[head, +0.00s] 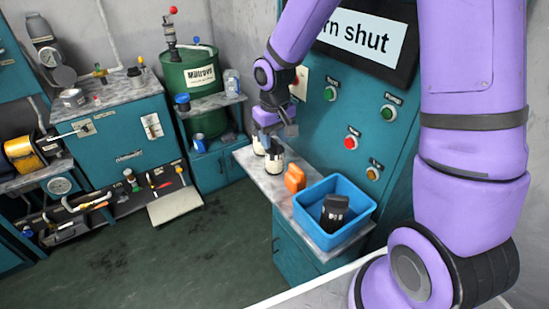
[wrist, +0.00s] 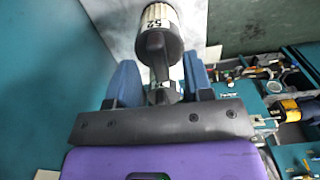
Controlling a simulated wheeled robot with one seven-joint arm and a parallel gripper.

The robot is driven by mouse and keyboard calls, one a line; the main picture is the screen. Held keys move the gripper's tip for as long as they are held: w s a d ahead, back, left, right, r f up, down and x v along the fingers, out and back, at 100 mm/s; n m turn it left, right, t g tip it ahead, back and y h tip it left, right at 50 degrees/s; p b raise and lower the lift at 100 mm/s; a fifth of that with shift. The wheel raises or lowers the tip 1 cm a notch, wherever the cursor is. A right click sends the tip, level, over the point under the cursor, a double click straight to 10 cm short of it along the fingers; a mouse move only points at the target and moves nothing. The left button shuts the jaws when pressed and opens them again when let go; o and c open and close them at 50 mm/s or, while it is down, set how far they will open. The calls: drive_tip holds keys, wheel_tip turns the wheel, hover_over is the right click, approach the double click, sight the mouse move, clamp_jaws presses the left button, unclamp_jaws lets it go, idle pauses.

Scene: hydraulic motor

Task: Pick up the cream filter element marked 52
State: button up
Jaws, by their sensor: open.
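Two cream cylinders with dark ends stand on the grey counter in the head view, one (head: 274,160) just below my gripper (head: 275,132) and one (head: 258,146) behind it to the left. In the wrist view, a cream filter element marked 52 (wrist: 158,18) with a dark end cap lies ahead of my gripper (wrist: 160,75), beyond the blue fingertips. The fingers are apart, with a dark stem-like part between them; I cannot tell what it belongs to. Which head-view cylinder bears the 52 cannot be read.
An orange block (head: 295,179) and a blue bin (head: 311,230) holding a black object (head: 334,211) are to the right on the counter. The teal button panel (head: 345,115) rises close behind. The floor (head: 165,255) to the left is open.

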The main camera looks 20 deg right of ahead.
drive_tip(key=shift+f, duration=0.7)
clamp_jaws()
